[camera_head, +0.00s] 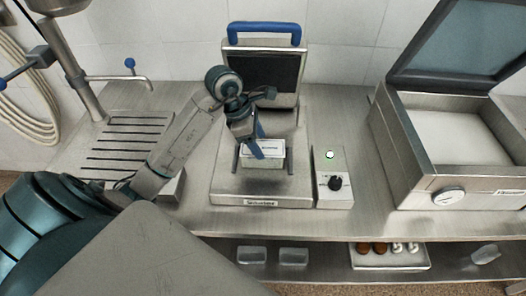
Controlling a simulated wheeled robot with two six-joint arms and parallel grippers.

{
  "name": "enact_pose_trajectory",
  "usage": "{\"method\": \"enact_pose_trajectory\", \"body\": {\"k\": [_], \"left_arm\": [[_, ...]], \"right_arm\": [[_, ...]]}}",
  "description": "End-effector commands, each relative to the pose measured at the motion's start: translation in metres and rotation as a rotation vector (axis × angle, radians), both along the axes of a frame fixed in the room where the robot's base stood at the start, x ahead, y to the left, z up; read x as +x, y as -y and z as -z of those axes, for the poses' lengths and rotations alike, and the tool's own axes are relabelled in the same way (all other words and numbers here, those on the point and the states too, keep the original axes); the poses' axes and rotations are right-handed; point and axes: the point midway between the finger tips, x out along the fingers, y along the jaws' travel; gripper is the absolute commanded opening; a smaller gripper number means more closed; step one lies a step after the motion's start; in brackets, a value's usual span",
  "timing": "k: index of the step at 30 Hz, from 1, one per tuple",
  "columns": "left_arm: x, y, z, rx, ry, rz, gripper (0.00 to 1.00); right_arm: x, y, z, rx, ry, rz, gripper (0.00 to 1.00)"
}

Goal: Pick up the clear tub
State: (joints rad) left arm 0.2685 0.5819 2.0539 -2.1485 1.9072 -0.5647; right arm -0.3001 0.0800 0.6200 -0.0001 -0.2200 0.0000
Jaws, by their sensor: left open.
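A pale, see-through tub (264,164) with a whitish top sits in the middle of the metal plate of the machine with the raised lid. My left gripper (256,150) comes down over this tub from above, its blue finger in front of the tub's top. The gripper is open; whether it touches the tub I cannot tell. Two more clear tubs, one on the left (251,255) and one on the right (293,256), stand side by side on the lower shelf. My right gripper is not in view.
The machine's lid (263,72) with a blue handle stands open behind the tub. A control box (334,184) with a black knob is to the right. A large open-lidded machine (447,165) fills the right side. A tray (390,262) lies on the lower shelf.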

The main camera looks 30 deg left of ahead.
Motion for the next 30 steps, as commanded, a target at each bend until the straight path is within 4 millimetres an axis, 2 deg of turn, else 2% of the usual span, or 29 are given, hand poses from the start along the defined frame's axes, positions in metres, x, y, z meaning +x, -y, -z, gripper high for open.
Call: {"method": "enact_pose_trajectory", "body": {"k": [5,9,15,30], "left_arm": [[0.002,0.005,0.009,-0.004,-0.003,0.0,0.62],[0.006,0.01,0.027,-0.004,-0.004,-0.001,0.62],[0.011,0.016,0.049,-0.002,-0.001,0.0,0.62],[0.012,0.016,0.053,-0.001,0.001,0.001,0.62]], "right_arm": [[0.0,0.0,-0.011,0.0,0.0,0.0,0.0],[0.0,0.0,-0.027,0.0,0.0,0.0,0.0],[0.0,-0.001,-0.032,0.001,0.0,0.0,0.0],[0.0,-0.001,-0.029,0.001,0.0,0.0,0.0]]}}
